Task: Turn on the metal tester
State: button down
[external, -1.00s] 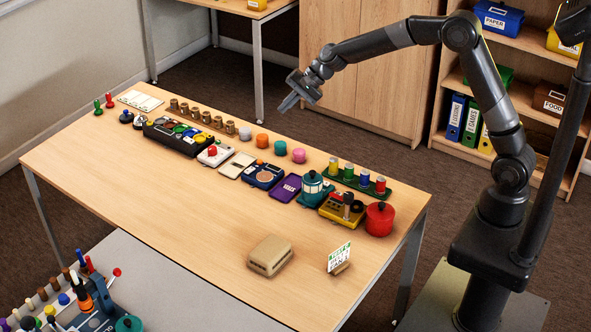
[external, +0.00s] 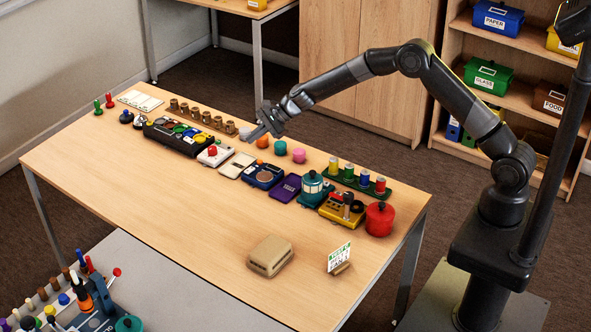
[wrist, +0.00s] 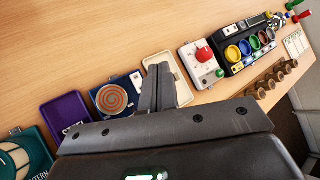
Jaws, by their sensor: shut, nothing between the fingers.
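A navy device with a copper spiral plate (external: 264,175) lies in the table's middle row; it looks like the metal tester, though I read no label on it. In the wrist view the spiral device (wrist: 112,99) is left of my fingers, and its right part is partly hidden by them. My gripper (external: 252,137) is shut and empty, pointing down above the row's back side. I see no contact.
A purple box (external: 285,187), a teal lantern-like thing (external: 313,188) and a red pot (external: 380,219) stand to the right. A white box with a red knob (external: 215,155) stands left of the cream case. Orange and pink pieces (external: 298,156) stand behind. The table front is mostly clear.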

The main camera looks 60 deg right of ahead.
aim_at(254, 169)
jog(key=shift+a+f, duration=0.2)
jog(key=shift+f, duration=1.25)
jog(key=shift+a+f, duration=0.25)
jog(key=shift+f, duration=1.2)
jog(key=shift+a+f, duration=0.2)
jog(key=shift+f, duration=1.25)
jog(key=shift+f, duration=0.15)
jog(key=shift+f, duration=0.25)
jog(key=shift+f, duration=0.2)
jog(key=shift+d+r, duration=0.1)
jog(key=shift+r, duration=0.45)
jog(key=shift+d+r, duration=0.2)
jog(key=shift+r, duration=1.05)
jog(key=shift+d+r, duration=0.15)
jog(key=shift+r, duration=1.1)
